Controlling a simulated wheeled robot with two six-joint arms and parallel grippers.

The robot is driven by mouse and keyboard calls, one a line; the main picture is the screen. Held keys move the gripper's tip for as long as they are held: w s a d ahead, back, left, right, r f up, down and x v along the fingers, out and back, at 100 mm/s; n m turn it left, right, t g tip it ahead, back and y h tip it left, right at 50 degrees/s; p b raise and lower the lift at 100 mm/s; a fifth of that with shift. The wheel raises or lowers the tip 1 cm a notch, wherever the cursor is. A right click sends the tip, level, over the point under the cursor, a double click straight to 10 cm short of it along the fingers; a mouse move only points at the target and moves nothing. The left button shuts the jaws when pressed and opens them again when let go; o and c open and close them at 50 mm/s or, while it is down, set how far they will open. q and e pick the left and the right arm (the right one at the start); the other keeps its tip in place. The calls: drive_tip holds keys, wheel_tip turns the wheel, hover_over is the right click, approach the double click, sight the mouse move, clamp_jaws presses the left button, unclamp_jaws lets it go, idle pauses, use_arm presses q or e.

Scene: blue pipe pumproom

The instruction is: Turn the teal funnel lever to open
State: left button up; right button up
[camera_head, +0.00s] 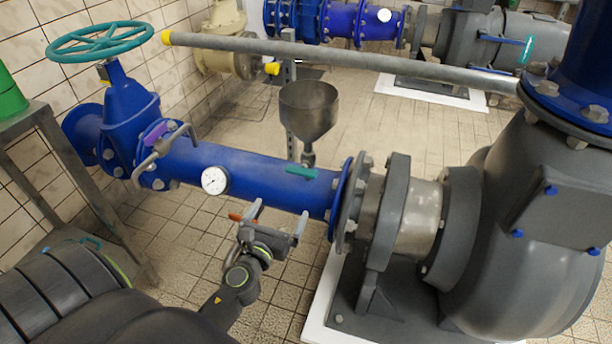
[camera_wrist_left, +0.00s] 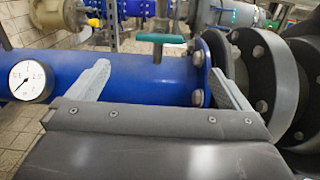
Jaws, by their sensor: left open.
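The teal funnel lever (camera_head: 301,172) is a short handle on the valve below the grey metal funnel (camera_head: 309,108). It lies roughly crosswise, just above the blue pipe, and also shows in the left wrist view (camera_wrist_left: 161,38). My left gripper (camera_head: 280,209) is in front of the blue pipe (camera_head: 262,178), below and nearer than the lever. Its two fingers are spread wide with nothing between them. In the left wrist view the lever appears above the gap between the fingertips (camera_wrist_left: 159,69), apart from both. My right gripper is not in view.
A dial gauge (camera_head: 214,181) sits on the pipe left of my gripper. A large grey pump (camera_head: 520,240) fills the right. A grey bar (camera_head: 340,60) with a yellow end crosses behind the funnel.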

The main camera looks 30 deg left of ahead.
sight(300, 174)
use_arm(q)
drive_tip(key=b+x, duration=0.1)
drive_tip(key=x, duration=1.4)
drive_tip(key=shift+a+f, duration=0.1)
drive_tip(key=shift+f, duration=0.05)
drive_tip(key=shift+w+a, duration=0.15)
drive_tip(key=shift+w, duration=0.35)
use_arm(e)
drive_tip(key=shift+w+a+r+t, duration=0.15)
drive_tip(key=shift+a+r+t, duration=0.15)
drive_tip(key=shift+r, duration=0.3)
use_arm(q)
drive_tip(key=c, duration=0.8)
drive_tip(key=shift+c, duration=0.5)
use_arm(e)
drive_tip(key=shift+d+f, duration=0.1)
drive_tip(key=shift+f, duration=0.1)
